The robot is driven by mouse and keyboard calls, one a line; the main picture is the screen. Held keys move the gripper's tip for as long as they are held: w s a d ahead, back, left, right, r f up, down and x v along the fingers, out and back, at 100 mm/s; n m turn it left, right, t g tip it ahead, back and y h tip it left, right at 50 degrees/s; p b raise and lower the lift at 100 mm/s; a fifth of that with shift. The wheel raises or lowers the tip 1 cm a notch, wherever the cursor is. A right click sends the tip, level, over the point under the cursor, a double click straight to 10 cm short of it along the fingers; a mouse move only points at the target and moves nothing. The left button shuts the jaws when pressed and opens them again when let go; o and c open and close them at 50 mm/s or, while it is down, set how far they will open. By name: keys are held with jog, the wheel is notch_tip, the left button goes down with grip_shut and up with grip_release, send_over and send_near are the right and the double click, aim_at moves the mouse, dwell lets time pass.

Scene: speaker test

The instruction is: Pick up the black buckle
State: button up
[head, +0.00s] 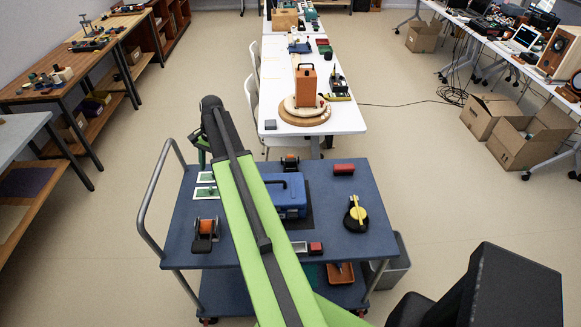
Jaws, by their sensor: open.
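I cannot make out a black buckle for sure. A black round thing with a yellow top (356,214) sits on the right of the blue cart top. My green and black arm reaches up across the cart, and its far joint is near the cart's back left corner.
The blue cart (335,240) stands in front, bearing a blue case (290,192), a red block (343,169) and an orange-and-black item (205,231). Cardboard boxes (486,116) stand at right. Wooden benches (20,92) line the left. Open floor lies on both sides.

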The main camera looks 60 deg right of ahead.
jog(key=s+d+m+t, duration=0.1)
jog(key=s+d+m, duration=0.3)
jog(key=d, duration=0.7)
jog(key=s+d+m, duration=0.3)
jog(key=s+d, duration=0.1)
jog(key=d, duration=0.7)
jog(key=m+t, duration=0.2)
jog(key=m, duration=0.4)
send_near(291, 159)
jog(key=b+x, duration=0.1)
jog(key=b, duration=0.3)
jog(key=b+x, duration=0.2)
jog(key=b, duration=0.2)
jog(key=b+x, duration=0.2)
jog(key=b, duration=0.2)
jog(key=shift+s+f, duration=0.2)
jog(key=shift+f, duration=0.05)
jog(key=shift+w+a+f+b, duration=0.1)
jog(key=shift+b, duration=0.2)
jog(key=b+x, duration=0.4)
jog(key=x, duration=0.1)
jog(key=shift+w+f+b, duration=0.1)
jog(key=shift+b, duration=0.25)
jog(key=shift+r, duration=0.2)
jog(key=shift+c, duration=0.4)
grip_shut()
